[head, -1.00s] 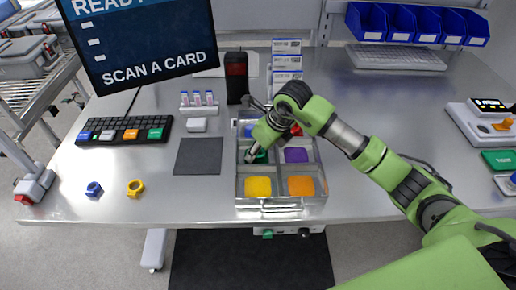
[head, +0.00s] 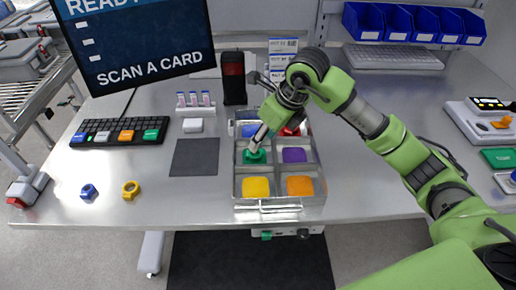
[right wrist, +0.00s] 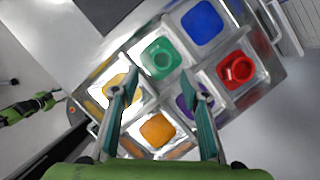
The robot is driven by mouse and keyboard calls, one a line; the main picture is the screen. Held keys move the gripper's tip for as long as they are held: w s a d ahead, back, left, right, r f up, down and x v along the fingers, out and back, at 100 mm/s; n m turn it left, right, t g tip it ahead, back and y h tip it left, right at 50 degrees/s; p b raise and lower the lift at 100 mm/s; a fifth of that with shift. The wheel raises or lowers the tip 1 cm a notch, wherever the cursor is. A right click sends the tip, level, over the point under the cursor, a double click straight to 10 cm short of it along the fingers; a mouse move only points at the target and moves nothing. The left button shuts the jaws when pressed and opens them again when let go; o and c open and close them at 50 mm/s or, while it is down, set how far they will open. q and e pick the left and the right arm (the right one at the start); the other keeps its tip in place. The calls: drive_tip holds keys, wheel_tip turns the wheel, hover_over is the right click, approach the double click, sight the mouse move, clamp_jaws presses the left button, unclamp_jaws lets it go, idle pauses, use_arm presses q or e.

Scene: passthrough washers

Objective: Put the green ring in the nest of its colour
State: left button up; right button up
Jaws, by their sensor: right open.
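The green ring (right wrist: 161,62) lies in the green nest (right wrist: 150,46) of the clear tray, seen in the right wrist view. In the head view the green ring (head: 254,157) shows just below my right gripper (head: 257,145). In the right wrist view my right gripper (right wrist: 158,83) has its fingers spread, with nothing between them, above the tray (head: 265,205). A green and black arm part (right wrist: 30,108), probably of my left arm, shows at the left edge of that view; its jaws are too small to judge.
A red ring (right wrist: 238,69) sits in the red nest. Blue (right wrist: 202,22), purple (head: 294,155), yellow (head: 256,187) and orange (head: 300,186) nests show no ring that I can make out.

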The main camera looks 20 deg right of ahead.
drive_tip(key=v, duration=0.4)
drive_tip(key=shift+r, duration=0.15)
